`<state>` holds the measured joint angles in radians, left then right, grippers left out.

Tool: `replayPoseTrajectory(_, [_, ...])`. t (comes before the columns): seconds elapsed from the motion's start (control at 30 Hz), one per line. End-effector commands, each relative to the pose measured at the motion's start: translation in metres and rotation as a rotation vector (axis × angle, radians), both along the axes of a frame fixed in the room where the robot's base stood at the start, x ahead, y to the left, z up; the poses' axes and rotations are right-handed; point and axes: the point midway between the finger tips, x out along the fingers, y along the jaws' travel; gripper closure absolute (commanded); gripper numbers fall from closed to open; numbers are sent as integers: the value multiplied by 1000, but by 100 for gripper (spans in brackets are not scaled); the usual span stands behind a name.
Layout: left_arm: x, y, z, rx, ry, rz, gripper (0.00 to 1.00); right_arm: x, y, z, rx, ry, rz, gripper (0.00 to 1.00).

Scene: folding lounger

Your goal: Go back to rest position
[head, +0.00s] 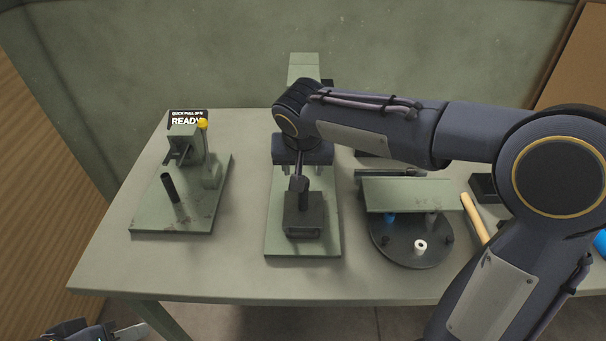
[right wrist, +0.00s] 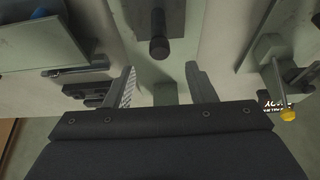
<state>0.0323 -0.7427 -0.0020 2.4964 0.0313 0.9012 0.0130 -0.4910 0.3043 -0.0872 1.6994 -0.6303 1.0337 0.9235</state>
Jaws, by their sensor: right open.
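My right gripper (head: 301,172) is above the middle fixture, with its jaws pointing down. Its two fingers (right wrist: 160,72) stand apart in the right wrist view, with nothing gripped between them. A dark upright lever (head: 299,180) rises from the black block of the middle fixture (head: 274,245). The lever's round dark end (right wrist: 159,47) shows between the finger lines in the right wrist view; I cannot tell how close it is. My left gripper (head: 125,331) is only partly in view at the bottom left, below the table's front edge, and its opening cannot be made out.
On the grey table (head: 110,262), a left fixture (head: 205,210) has a black handle, yellow ball and READY sign (head: 187,118). At right are a round dark base (head: 405,255) with a white spool and a wooden handle (head: 475,218). My right arm covers the back right.

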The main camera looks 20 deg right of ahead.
Motion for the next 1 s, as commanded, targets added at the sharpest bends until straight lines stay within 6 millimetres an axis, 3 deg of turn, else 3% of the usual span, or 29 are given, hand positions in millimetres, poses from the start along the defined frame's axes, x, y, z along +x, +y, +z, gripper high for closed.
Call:
replayPoseTrajectory(0.2, [0, 0, -1, 0, 0, 0, 64, -6, 2, 14, 1, 2, 0, 50])
replayPoseTrajectory(0.57, [0, 0, -1, 0, 0, 0, 64, -7, 1, 14, 2, 3, 0, 50])
replayPoseTrajectory(0.67, [0, 0, -1, 0, 0, 0, 64, -16, -9, 15, 20, 10, 4, 50])
replayPoseTrajectory(0.77, [0, 0, -1, 0, 0, 0, 64, -43, -32, 16, 72, 28, 22, 50])
replayPoseTrajectory(0.9, [0, 0, -1, 0, 0, 0, 64, -107, -66, 10, 181, 39, 73, 50])
replayPoseTrajectory(1.0, [0, 0, -1, 0, 0, 0, 64, -155, -77, 2, 256, 17, 115, 50])
